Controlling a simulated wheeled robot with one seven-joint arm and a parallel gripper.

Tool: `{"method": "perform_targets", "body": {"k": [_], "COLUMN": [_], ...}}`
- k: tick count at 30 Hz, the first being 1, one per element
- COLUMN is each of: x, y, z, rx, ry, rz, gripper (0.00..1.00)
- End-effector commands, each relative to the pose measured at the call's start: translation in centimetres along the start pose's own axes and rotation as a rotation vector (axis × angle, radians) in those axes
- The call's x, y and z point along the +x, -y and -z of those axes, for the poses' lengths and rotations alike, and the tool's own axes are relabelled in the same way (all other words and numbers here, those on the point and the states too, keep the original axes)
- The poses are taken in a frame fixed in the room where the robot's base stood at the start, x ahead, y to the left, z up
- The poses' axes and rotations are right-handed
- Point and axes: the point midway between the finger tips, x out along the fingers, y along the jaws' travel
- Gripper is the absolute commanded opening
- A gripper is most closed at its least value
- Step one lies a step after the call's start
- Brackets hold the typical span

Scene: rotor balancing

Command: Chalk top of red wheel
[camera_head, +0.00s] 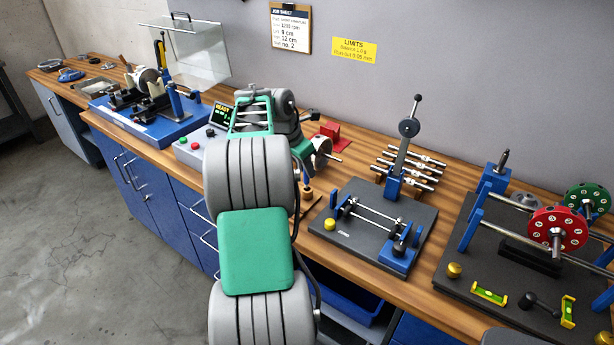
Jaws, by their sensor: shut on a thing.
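The red wheel (545,219) is at the right of the view. It is a disc with a ring of light round fittings and a central shaft, held upright over the blue-railed stand (470,231). A green wheel (578,191) of the same kind is behind it to the right. No chalk mark is distinguishable on the red rim. A small blue pointed stick (306,179) stands on a small wooden block beside my arm; I cannot tell if it is chalk. My arm rises through the middle, well left of the red wheel. My gripper's fingers cannot be made out, and anything in them is hidden.
A dark plate (345,233) with a small rail fixture lies between my arm and the wheel stand. Several metal rotors (410,163) sit in a rack behind it. Two yellow-green levels (488,293) lie before the wheels. A blue-based machine (150,128) stands at left.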

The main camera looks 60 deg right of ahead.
Motion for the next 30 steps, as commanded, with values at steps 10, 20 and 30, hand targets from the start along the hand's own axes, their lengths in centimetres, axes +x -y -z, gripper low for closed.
{"method": "perform_targets", "body": {"k": [10, 20, 30], "x": [-7.8, -10.8, -13.3], "y": [6.4, 7.9, 7.9], "z": [3.8, 4.2, 3.1], "rx": [-0.001, -0.001, 0.000], "ry": [0.002, 0.000, 0.000], "rz": [-0.003, 0.001, 0.000], "gripper": [0.00, 0.00, 0.00]}}
